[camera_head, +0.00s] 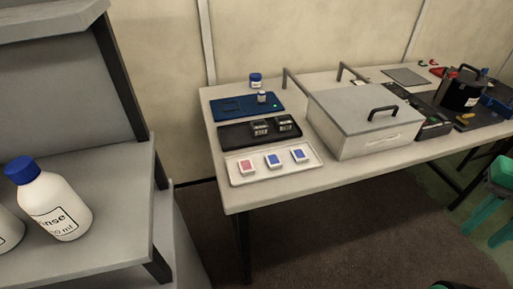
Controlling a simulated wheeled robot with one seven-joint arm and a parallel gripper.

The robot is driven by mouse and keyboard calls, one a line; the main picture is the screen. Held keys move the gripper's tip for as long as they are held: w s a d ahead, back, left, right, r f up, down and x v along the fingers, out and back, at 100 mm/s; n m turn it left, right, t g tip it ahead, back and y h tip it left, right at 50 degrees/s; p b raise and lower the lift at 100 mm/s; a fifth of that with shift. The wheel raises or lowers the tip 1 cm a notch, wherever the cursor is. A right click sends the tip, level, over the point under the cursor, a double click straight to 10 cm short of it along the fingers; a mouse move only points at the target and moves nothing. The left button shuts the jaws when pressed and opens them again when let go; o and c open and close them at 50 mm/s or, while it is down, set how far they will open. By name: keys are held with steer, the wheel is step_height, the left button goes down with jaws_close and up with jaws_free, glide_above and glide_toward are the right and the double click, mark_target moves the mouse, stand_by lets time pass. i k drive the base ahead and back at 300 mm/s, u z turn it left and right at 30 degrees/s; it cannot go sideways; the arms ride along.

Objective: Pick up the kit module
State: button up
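Nothing in view is clearly marked as the kit module. Two small dark blocks with pale labels, a left one (261,127) and a right one (285,124), sit in a black tray (233,137) on the long table. In front of it, a white tray (240,179) holds three small white square pieces: one with a red face (247,167), one with a blue face in the middle (273,160) and another blue one at the right (299,155). I cannot tell which of these is the module. My gripper is not in view.
A large lidded grey box (365,125) stands right of the trays. A blue tray (232,107) with a small bottle (262,97) lies behind. A black pot (461,92) stands far right. A grey shelf with a rinse bottle (58,205) is at left. Floor before the table is mostly clear.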

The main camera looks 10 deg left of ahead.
mark_target(258, 127)
steer(key=k, duration=0.85)
steer(key=z, duration=1.05)
steer(key=i, duration=2.6)
steer(key=u, duration=2.9)
